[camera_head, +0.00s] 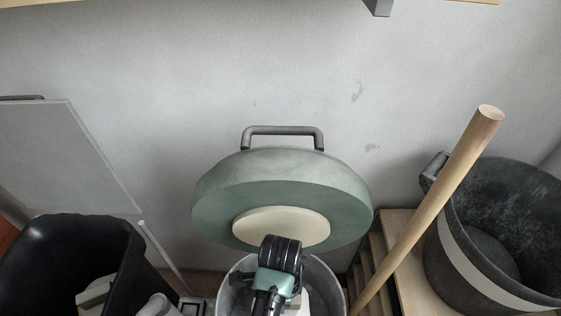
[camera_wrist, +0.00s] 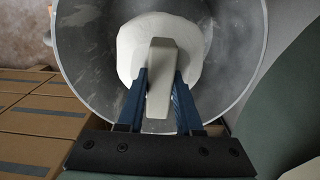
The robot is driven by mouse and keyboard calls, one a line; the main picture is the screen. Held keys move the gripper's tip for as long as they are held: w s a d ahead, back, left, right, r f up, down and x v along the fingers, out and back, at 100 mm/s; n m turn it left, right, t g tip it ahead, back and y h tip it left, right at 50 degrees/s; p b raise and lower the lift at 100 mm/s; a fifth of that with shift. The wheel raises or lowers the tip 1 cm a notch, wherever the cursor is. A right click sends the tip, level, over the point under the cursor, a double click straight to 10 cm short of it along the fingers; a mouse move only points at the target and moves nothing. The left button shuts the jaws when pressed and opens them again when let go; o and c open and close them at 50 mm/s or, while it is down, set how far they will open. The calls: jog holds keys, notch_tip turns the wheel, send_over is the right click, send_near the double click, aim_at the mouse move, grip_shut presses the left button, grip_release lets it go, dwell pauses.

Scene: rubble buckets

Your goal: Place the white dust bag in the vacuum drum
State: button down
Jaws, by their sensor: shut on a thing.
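The open grey vacuum drum (camera_head: 327,279) stands at the bottom centre of the head view, and its round inner wall (camera_wrist: 85,45) fills much of the wrist view. My gripper (camera_head: 276,284) points down over the drum opening. In the wrist view its blue fingers (camera_wrist: 160,88) are shut on the pale upright tab (camera_wrist: 161,60) of the white dust bag (camera_wrist: 132,42). The rounded bag shows against the drum's interior, within its rim. Whether it touches the drum bottom I cannot tell. In the head view my arm hides most of the bag.
The green round lid (camera_head: 215,200) with a grey handle is tilted up behind the drum. A wooden pole (camera_head: 435,200) leans close on the right, beside a dark bucket (camera_head: 465,265). A black bin (camera_head: 60,245) stands at left, with a grey panel (camera_head: 65,150) behind.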

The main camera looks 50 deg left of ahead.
notch_tip(320, 180, down, 9)
jog(key=b, duration=0.2)
jog(key=shift+f+b, duration=0.15)
jog(key=shift+b, duration=0.2)
jog(key=shift+f, duration=0.15)
jog(key=c, duration=0.6)
grip_release()
notch_tip(320, 180, up, 12)
jog(key=p, duration=0.3)
jog(key=shift+r+p, duration=0.2)
jog(key=shift+p, duration=0.2)
